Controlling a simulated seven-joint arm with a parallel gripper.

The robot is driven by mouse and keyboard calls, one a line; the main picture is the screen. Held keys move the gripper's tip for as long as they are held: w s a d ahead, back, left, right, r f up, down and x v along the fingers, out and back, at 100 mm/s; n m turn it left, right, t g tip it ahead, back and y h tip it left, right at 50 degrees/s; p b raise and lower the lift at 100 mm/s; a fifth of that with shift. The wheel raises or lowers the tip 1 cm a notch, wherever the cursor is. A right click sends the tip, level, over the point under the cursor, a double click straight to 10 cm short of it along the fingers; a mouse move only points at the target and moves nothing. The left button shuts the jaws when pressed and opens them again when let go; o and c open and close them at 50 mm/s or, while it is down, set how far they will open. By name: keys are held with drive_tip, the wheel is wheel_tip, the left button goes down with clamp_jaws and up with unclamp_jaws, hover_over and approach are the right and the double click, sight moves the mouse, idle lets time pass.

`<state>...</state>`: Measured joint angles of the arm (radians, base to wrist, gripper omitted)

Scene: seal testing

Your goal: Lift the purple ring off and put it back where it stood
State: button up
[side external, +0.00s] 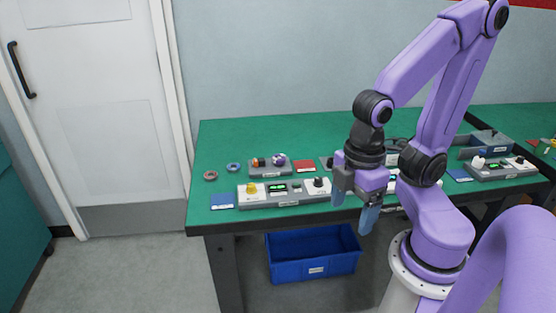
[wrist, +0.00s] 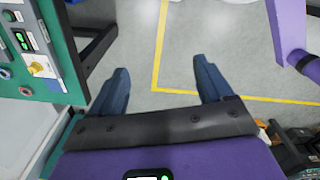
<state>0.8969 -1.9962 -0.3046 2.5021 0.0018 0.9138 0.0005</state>
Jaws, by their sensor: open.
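A small purple ring (side external: 279,159) appears at the right end of a low grey fixture (side external: 268,171) on the green bench; an orange-brown piece (side external: 258,161) is at its left end. The ring is too small to tell exactly how it sits. My gripper (side external: 354,206) is open and empty near the front edge of the bench, to the right of the fixture and apart from it. In the wrist view its two blue fingers (wrist: 161,70) are spread over bare floor. I cannot make out the purple ring in the wrist view.
A long grey tester (side external: 285,193) with a yellow knob lies in front of the fixture. A brown ring (side external: 210,175) and a blue ring (side external: 233,167) lie at left. A red square (side external: 304,166) is right of the fixture. A blue bin (side external: 313,256) is under the bench (side external: 290,132).

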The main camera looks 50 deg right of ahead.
drive_tip(key=w+d+n+t+h, duration=0.1)
drive_tip(key=w+d+n, duration=0.1)
drive_tip(key=w, duration=1.2)
drive_tip(key=w+d+n+h, duration=0.1)
drive_tip(key=w+d+n, duration=0.1)
drive_tip(key=w, duration=1.1)
drive_tip(key=n+h, duration=0.3)
hover_over(278, 157)
drive_tip(key=a, duration=0.3)
drive_tip(key=shift+g, duration=0.3)
drive_tip(key=f, duration=1.5)
drive_tip(key=shift+s+d+f, duration=0.15)
drive_tip(key=shift+s+d, duration=0.05)
drive_tip(key=shift+s, duration=0.2)
drive_tip(key=shift+x, duration=2.65)
drive_tip(key=shift+w+a, duration=0.1)
drive_tip(key=shift+a, duration=0.05)
drive_tip(key=c, duration=1.2)
drive_tip(key=shift+c, duration=0.9)
